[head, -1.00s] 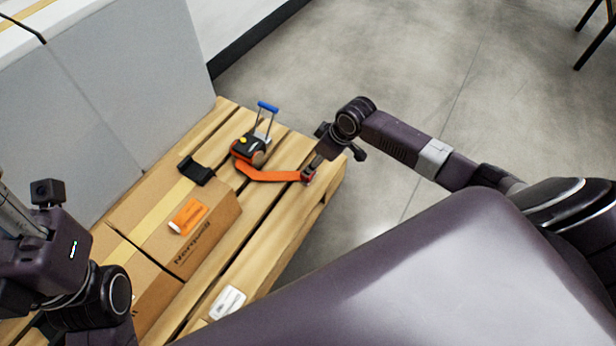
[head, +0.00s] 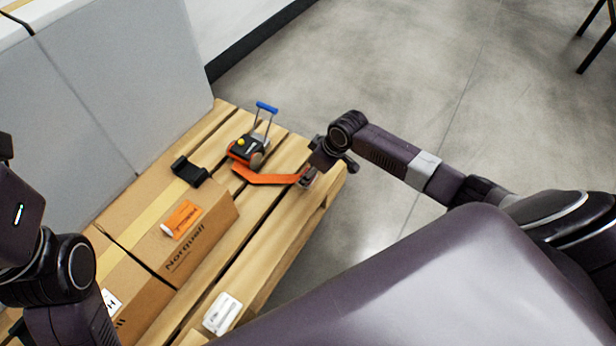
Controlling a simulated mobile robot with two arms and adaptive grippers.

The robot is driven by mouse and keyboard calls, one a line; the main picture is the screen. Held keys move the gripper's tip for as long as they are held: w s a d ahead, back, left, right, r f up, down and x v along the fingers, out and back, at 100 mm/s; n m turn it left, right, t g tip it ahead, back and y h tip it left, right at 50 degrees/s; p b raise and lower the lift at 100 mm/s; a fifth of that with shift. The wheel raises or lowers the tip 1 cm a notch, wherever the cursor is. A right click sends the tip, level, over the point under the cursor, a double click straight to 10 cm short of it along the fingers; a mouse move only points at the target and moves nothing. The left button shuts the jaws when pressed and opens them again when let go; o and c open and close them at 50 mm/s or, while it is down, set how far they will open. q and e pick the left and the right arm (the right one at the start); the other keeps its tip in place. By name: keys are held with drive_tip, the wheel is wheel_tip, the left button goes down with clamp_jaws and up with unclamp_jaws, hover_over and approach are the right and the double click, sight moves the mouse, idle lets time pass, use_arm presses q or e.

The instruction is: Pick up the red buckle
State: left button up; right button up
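An orange strap (head: 265,178) lies across the pallet slats and runs right to the fingertips of my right gripper (head: 307,179). A small dark red part, which looks like the red buckle, is at this strap end but is mostly hidden by the fingers. The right gripper points down at the pallet's right edge. The fingers are small and partly covered by the wrist, so whether they are shut on the buckle cannot be told. My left arm shows at the left edge; its gripper is out of the picture.
An orange and black strapping tool with a blue handle (head: 266,107) stands at the strap's left end. A black bracket (head: 190,171) and cardboard boxes (head: 205,251) are on the wooden pallet (head: 262,242). A white item (head: 222,313) lies near the front.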

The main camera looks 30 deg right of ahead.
drive_tip(key=c, duration=1)
drive_tip(key=shift+r, duration=0.15)
